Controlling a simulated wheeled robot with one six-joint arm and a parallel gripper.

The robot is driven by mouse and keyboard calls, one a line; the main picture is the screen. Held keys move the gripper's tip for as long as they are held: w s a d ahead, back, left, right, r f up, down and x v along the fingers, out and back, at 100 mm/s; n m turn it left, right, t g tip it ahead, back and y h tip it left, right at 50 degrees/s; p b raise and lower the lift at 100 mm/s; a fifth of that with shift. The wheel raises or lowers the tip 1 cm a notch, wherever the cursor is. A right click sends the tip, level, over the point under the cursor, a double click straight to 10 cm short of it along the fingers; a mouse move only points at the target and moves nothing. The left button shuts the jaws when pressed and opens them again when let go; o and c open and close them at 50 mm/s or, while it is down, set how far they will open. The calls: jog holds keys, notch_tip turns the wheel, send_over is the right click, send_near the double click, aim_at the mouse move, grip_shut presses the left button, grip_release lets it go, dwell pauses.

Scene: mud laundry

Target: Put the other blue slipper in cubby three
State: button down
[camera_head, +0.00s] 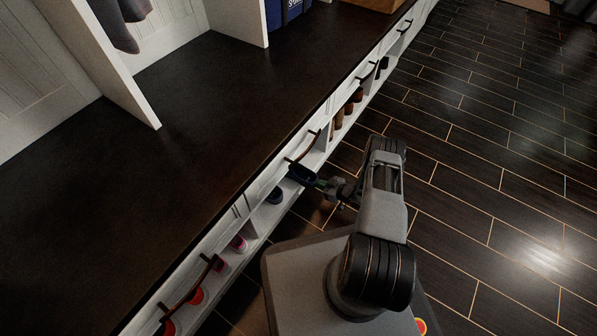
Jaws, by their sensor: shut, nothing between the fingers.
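A dark blue slipper (302,175) shows right at the tip of my gripper (321,183), at the front of the low cubby row under the bench. From this view I cannot tell whether the fingers touch it or how it rests. My gripper looks shut, with nothing seen between the fingers, and is small and dark here. Another dark slipper (274,196) sits in the cubby opening just to the left and nearer. The insides of the cubbies (256,219) are largely hidden by the bench top and drawer fronts.
Pink shoes (238,243) and red shoes (195,297) stand in nearer cubbies. Brown boots (350,105) and black shoes (382,68) stand farther along. Drawer handles (304,147) stick out above the cubbies. The dark bench top (180,150) is mostly bare. The plank floor (480,150) to the right is clear.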

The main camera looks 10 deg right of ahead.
aim_at(305, 176)
jog(key=shift+w+a, duration=2.8)
jog(key=shift+w, duration=0.25)
jog(key=s+d, duration=0.7)
jog(key=shift+s, duration=0.2)
